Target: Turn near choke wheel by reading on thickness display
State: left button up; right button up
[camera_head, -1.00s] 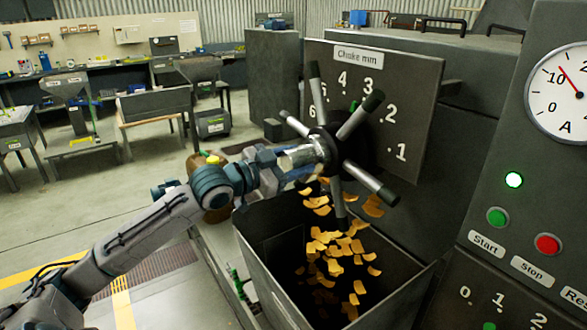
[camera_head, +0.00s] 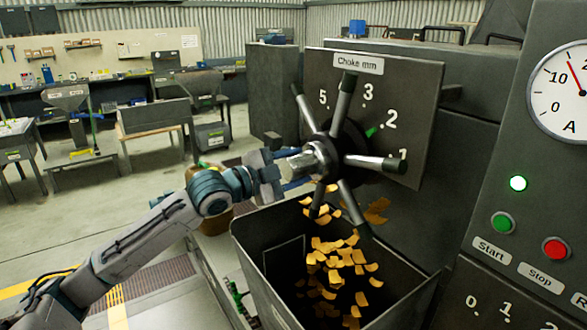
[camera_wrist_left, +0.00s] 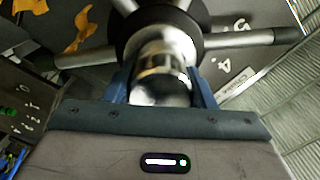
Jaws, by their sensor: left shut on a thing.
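The choke wheel (camera_head: 345,148) has a dark hub and several metal spokes with dark ends. It stands in front of a dark plate (camera_head: 425,85) labelled "Choke mm" with a number scale. A green pointer (camera_head: 372,132) beside the hub lies near the 2. My left gripper (camera_head: 297,168) is shut on the wheel's metal centre knob; the left wrist view shows this knob (camera_wrist_left: 160,75) between the blue fingers. My right gripper is not in view.
An open bin (camera_head: 262,262) below the wheel has orange flakes (camera_head: 345,265) falling into it.

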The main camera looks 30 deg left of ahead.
pick_arm(q)
jog(key=shift+r, duration=0.1)
dwell(0.3)
jog(key=o, duration=1.1)
jog(key=shift+o, duration=1.4)
jog(key=shift+w, duration=0.35)
